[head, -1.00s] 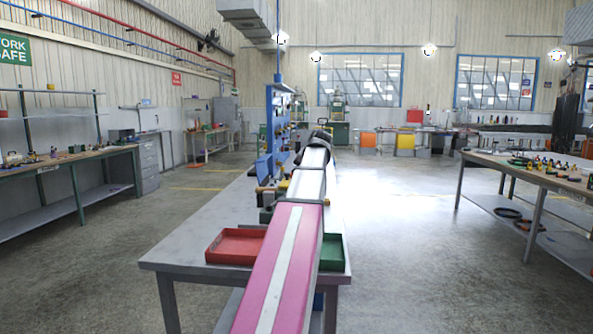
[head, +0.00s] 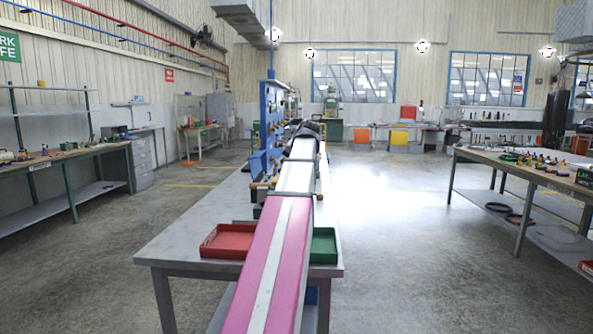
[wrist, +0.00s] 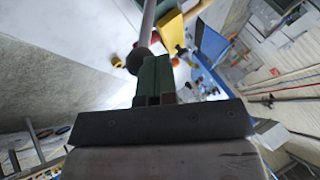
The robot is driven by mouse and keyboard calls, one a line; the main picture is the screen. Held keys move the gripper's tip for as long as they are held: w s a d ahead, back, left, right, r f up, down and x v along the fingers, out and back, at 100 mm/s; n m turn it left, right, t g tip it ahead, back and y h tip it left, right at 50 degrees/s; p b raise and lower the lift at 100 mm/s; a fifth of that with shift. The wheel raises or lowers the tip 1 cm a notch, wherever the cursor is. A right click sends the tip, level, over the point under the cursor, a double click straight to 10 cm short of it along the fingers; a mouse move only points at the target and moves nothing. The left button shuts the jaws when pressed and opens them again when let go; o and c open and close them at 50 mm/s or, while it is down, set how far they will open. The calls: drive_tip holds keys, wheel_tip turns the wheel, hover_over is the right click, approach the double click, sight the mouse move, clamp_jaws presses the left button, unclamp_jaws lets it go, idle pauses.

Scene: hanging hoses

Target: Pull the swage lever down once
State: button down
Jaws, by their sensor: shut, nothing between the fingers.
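In the wrist view, a grey rod (wrist: 148,22) with a round black knob (wrist: 138,61) looks like the swage lever with its handle end. My gripper (wrist: 155,66) is shut and empty, with its fingertips close beside the knob. I cannot tell whether they touch it. In the head view, my own arm reaches forward over the workbench (head: 185,233) and hides the gripper and the lever. A blue upright panel (head: 270,130) with fittings stands on the bench just left of the arm's far end.
A red tray (head: 222,252) and a green tray (head: 323,258) lie at the bench's near end, on either side of my arm. A side bench (head: 65,160) stands left and a table with small parts (head: 515,165) right. Open floor lies between.

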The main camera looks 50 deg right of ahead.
drive_tip(key=v, duration=1)
drive_tip(key=shift+a+r, duration=0.25)
drive_tip(key=shift+r, duration=0.05)
